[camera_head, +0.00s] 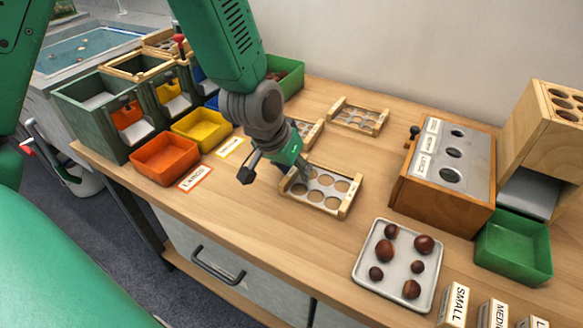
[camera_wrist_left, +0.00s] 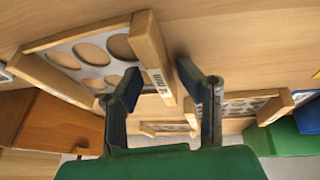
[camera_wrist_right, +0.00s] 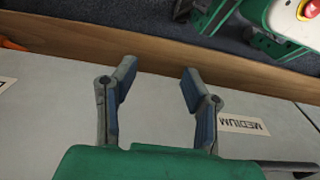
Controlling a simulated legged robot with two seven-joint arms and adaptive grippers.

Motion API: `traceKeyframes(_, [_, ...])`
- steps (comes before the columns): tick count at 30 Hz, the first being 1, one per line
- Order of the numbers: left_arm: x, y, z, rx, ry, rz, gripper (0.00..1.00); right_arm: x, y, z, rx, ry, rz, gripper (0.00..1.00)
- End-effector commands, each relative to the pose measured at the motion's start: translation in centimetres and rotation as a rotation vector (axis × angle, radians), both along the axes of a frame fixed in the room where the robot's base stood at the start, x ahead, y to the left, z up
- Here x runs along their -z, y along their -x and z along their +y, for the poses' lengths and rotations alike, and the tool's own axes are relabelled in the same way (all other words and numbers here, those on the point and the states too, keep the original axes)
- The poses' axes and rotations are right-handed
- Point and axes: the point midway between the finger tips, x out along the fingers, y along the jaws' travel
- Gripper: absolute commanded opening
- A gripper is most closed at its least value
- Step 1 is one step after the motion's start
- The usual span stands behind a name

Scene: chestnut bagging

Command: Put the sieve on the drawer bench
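A sieve (camera_head: 320,188) with large round holes in a grey plate and wooden end bars lies flat on the wooden bench (camera_head: 245,225). The bench has grey drawers with a dark handle (camera_head: 215,264) below its top. My left gripper (camera_head: 303,175) is at the sieve's left end. In the left wrist view, its open fingers (camera_wrist_left: 165,85) stand on either side of the sieve's labelled wooden end bar (camera_wrist_left: 154,58), with gaps showing. My right gripper (camera_wrist_right: 158,85) is open and empty before the grey drawer fronts, near a MEDIUM label (camera_wrist_right: 243,125).
Two smaller-holed sieves lie behind, one (camera_head: 358,117) clear and one (camera_head: 308,130) partly hidden by my arm. A tray of chestnuts (camera_head: 362,268), a wooden box (camera_head: 420,205) and a green bin (camera_head: 515,248) stand right. Orange (camera_head: 165,160) and yellow bins (camera_head: 202,130) stand left.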

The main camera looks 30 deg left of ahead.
Motion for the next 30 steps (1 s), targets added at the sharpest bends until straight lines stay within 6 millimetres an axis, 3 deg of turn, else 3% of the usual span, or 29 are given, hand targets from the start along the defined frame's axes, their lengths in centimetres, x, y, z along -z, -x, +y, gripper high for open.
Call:
traceKeyframes(8, [-0.8,0.1,0.5,0.0,0.007,-0.003,0.33,-0.3,0.0,0.0,0.001,0.0,0.0,0.4])
traceKeyframes(21, [-9.1,3.4,1.2,0.0,0.002,-0.005,0.33,-3.4,0.0,0.0,0.0,0.0,0.0,0.4])
traceKeyframes(30, [-11.2,4.4,1.8,-0.001,0.004,-0.002,0.33,-4.1,0.0,0.0,0.001,0.0,0.0,0.4])
